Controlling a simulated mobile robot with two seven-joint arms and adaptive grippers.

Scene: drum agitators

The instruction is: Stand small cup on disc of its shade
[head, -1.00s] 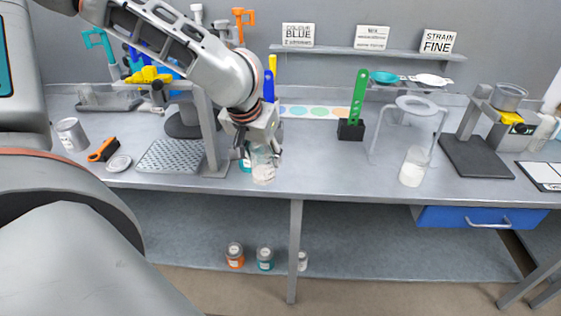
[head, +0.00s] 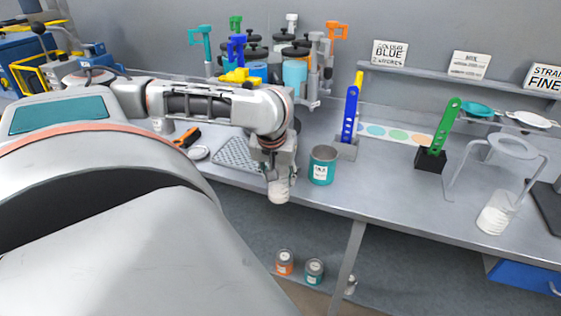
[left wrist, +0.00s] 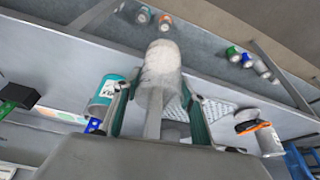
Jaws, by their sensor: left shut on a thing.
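Blue (head: 376,130), green (head: 398,135) and orange (head: 420,139) discs show. My right gripper is not in view.
The teal tin (head: 322,166) stands close beside the cup. A blue scoop in a grey holder (head: 347,148) and a green scoop in a black holder (head: 431,160) flank the strip. Bench space before the strip is clear.

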